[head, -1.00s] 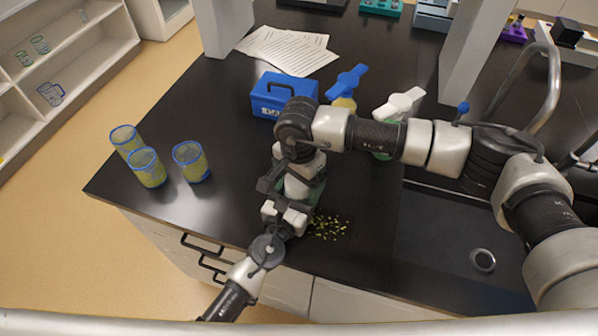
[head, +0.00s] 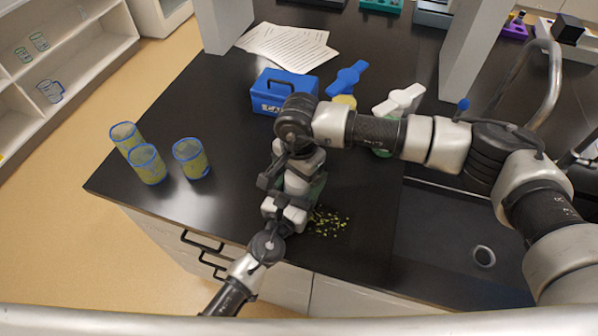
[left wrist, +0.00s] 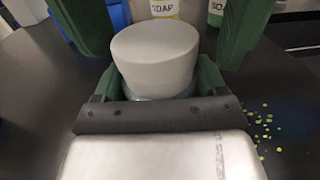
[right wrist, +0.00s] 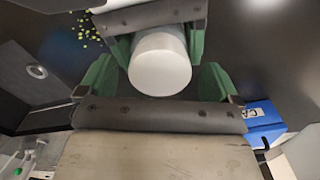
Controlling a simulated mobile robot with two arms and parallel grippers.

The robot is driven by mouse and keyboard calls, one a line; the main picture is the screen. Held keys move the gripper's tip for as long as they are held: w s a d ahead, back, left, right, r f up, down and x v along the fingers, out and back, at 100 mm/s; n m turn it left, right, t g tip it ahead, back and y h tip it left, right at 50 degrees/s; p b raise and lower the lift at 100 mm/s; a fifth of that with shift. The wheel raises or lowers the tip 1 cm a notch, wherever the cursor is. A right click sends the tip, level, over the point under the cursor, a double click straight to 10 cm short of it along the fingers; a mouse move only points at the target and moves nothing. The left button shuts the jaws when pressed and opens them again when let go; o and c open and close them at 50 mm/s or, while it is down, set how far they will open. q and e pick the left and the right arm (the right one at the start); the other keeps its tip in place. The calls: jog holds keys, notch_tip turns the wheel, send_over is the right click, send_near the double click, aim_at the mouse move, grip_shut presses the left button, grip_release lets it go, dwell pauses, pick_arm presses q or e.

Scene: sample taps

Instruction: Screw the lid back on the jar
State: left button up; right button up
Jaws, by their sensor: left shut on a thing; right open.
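The jar (left wrist: 158,96) is mostly hidden; a strip of clear glass shows under its white lid in the left wrist view. The lid (left wrist: 155,55) sits level on the jar's top; how far it is threaded I cannot tell. It also shows in the right wrist view (right wrist: 160,64). My left gripper (left wrist: 157,88) is shut on the jar, low at its sides. My right gripper (right wrist: 160,85) is open above, its green fingers spread to either side of the lid with gaps. In the head view my arms cover the jar and lid.
Yellow-green bits (head: 328,221) lie scattered beside the jar. Several blue-rimmed beakers (head: 191,158) stand at the left. A blue case (head: 268,101), papers (head: 288,49), and blue- and white-topped soap bottles (head: 399,100) are behind. The sink (head: 440,225) is at right.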

jog(key=shift+r, duration=0.1)
notch_tip(320, 180, up, 12)
dwell(0.5)
pick_arm(q)
jog(key=o, duration=1.8)
jog(key=shift+c, duration=0.2)
jog(key=b+v, duration=0.1)
jog(key=v, duration=0.8)
jog(key=shift+s+a+f+b, duration=0.1)
jog(key=shift+s+f+b, duration=0.1)
jog(key=shift+b, duration=0.15)
jog(key=shift+s+a+r, duration=0.15)
jog(key=shift+s+a, duration=0.15)
jog(key=shift+s, duration=0.3)
pick_arm(e)
jog(key=shift+f, duration=1.05)
